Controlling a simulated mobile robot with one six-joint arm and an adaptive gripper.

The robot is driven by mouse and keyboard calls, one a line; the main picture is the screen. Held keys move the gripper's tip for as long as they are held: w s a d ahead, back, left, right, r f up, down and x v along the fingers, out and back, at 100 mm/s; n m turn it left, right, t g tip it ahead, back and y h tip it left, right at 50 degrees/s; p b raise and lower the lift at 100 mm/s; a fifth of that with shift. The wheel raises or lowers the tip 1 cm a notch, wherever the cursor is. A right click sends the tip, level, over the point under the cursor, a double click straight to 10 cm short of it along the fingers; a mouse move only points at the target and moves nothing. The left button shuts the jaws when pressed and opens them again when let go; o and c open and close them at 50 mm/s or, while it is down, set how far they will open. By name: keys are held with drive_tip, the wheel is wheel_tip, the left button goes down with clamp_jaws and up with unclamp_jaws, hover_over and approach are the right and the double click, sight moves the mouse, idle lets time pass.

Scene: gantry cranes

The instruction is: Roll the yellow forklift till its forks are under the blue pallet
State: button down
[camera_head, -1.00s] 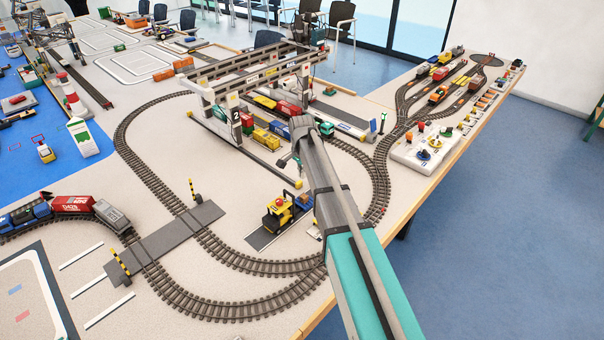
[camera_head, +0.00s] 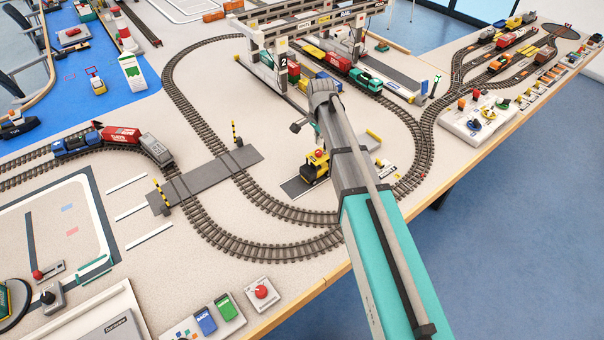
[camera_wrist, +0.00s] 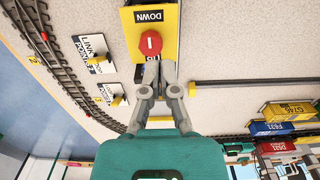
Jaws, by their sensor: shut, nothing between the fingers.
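Neither forklift nor pallet is recognisable in the wrist view. My gripper (camera_wrist: 154,74) is shut and empty in the wrist view. Its fingertips appear at the lower edge of a round red button on a yellow box (camera_wrist: 138,51) marked DOWN; I cannot tell whether they touch it. My arm hides the fingers in the head view.
A gantry crane (camera_head: 281,68) stands behind the forklift, with train wagons beneath it. Curved track (camera_head: 270,246) and a grey crossing (camera_head: 205,178) lie in front and left. Small labelled levers (camera_wrist: 97,60) stand beside the yellow box. The table edge runs along the right.

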drive_tip(key=s+a+f+b, duration=0.1)
drive_tip(key=s+a, duration=0.7)
drive_tip(key=a, duration=0.1)
drive_tip(key=shift+s+f, duration=0.15)
drive_tip(key=shift+f, duration=0.1)
drive_tip(key=shift+f+b, duration=0.2)
drive_tip(key=shift+b, duration=0.1)
wheel_tip(320, 180, down, 10)
drive_tip(key=b, duration=1)
drive_tip(key=shift+w+d+r, duration=0.2)
drive_tip(key=shift+w+d, duration=0.6)
drive_tip(key=shift+d, duration=0.1)
drive_tip(key=shift+w+d, duration=0.5)
drive_tip(key=shift+d, duration=0.15)
